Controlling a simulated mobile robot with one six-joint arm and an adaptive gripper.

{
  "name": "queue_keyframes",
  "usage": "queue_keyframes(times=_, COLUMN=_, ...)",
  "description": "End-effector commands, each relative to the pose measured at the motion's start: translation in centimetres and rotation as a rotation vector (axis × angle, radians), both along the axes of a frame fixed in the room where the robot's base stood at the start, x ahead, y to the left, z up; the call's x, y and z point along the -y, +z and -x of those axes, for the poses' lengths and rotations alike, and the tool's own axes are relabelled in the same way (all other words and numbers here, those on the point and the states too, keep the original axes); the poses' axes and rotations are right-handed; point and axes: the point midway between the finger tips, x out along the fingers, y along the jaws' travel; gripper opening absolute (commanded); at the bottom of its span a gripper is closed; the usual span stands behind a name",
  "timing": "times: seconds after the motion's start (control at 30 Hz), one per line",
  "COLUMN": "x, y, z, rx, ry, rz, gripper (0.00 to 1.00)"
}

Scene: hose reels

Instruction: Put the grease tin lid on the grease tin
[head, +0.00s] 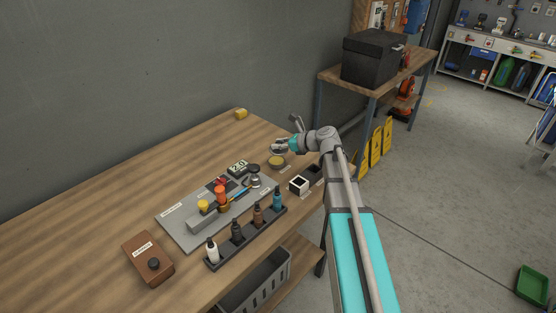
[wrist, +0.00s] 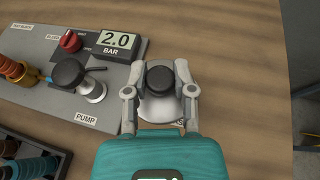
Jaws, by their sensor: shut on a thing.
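The grease tin (head: 277,163) is a small round tin with a yellowish top, standing on the wooden workbench near its right end. My gripper (head: 281,146) is just above it in the head view. In the wrist view my gripper (wrist: 160,82) is shut on the grease tin lid (wrist: 158,107), a silvery disc with a black knob, one finger on each side of the knob. The lid also shows in the head view (head: 276,151), where it looks slightly above the tin. The tin is hidden under the lid in the wrist view.
A grey panel (head: 180,225) with a pump (wrist: 82,80), a gauge reading 2.0 (wrist: 118,42) and a red knob lies to the left. A rack of several bottles (head: 236,246), a white-rimmed box (head: 298,185) and a brown box (head: 148,259) are nearby. The bench behind is mostly clear.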

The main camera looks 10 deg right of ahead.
Motion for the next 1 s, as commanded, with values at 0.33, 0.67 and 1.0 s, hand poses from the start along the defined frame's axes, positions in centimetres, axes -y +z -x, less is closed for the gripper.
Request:
queue_keyframes(times=0.33, x=0.0, y=-3.3, z=-2.6, rx=0.001, ry=-0.002, rz=0.0, gripper=0.0)
queue_keyframes(times=0.67, x=0.0, y=-3.3, z=-2.8, rx=0.001, ry=-0.002, rz=0.0, gripper=0.0)
queue_keyframes(times=1.0, x=0.1, y=-4.2, z=-3.4, rx=0.0, ry=-0.002, rz=0.0, gripper=0.0)
